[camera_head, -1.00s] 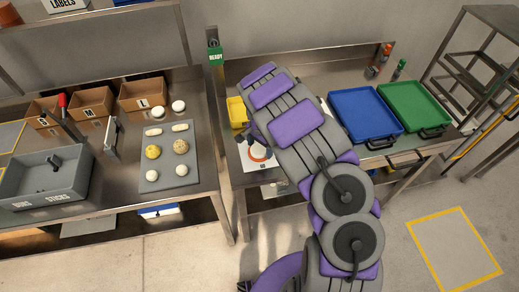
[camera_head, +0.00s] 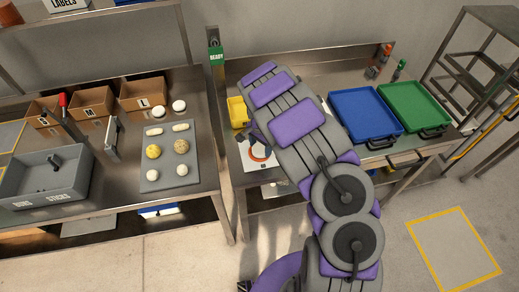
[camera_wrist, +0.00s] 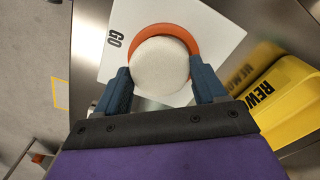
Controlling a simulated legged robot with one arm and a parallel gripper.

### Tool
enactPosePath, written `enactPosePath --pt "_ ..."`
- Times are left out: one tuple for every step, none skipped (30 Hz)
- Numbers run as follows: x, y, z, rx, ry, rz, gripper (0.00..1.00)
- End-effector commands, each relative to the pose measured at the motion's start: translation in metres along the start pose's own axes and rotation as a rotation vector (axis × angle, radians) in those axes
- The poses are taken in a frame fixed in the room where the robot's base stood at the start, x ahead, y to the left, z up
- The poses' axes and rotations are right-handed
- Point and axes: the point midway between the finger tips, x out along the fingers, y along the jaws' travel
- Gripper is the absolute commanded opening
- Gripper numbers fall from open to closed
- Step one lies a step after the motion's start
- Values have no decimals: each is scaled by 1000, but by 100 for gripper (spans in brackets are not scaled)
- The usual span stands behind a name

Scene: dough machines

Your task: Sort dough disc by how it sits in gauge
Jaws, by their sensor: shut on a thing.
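A round, pale dough disc (camera_wrist: 160,66) is between the fingers of my gripper (camera_wrist: 161,70) in the wrist view. The blue-grey fingers are shut on it from both sides. The orange ring gauge (camera_wrist: 150,28) curves around the far side of the disc, on a white card (camera_wrist: 225,35) marked GO. I cannot tell from this angle whether the disc is inside the ring or just above it. In the head view the gauge (camera_head: 268,152) shows left of my arm, which hides most of my gripper and the disc.
A yellow bin marked REW (camera_wrist: 285,95) stands right of the gauge in the wrist view. A blue tray (camera_head: 363,114) and a green tray (camera_head: 414,106) lie right of my arm. On the left bench, a grey mat (camera_head: 170,186) holds several dough pieces.

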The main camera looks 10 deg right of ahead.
Motion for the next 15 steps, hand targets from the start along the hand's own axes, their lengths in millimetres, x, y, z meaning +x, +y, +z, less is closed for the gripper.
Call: enactPosePath --pt "-1 -1 0 0 0 -1 42" --pt "-2 -1 0 0 0 0 42" --pt "-2 -1 0 0 0 0 42" --pt "-3 -1 0 0 1 0 42" --pt "-3 -2 0 -1 1 0 42" --pt "-4 -2 1 -1 1 0 42" --pt "-5 -2 1 -1 1 0 42" --pt "-5 -2 1 -1 1 0 42" --pt "-6 -2 1 -1 1 -1 42" --pt "-6 -2 1 -1 1 -1 42" --pt "-7 -2 1 -1 1 -1 42" --pt "-7 -2 1 -1 1 -1 42" --pt "-7 -2 1 -1 1 -1 42" --pt "-7 -2 1 -1 1 -1 42" --pt "-8 -2 1 -1 1 -1 42"
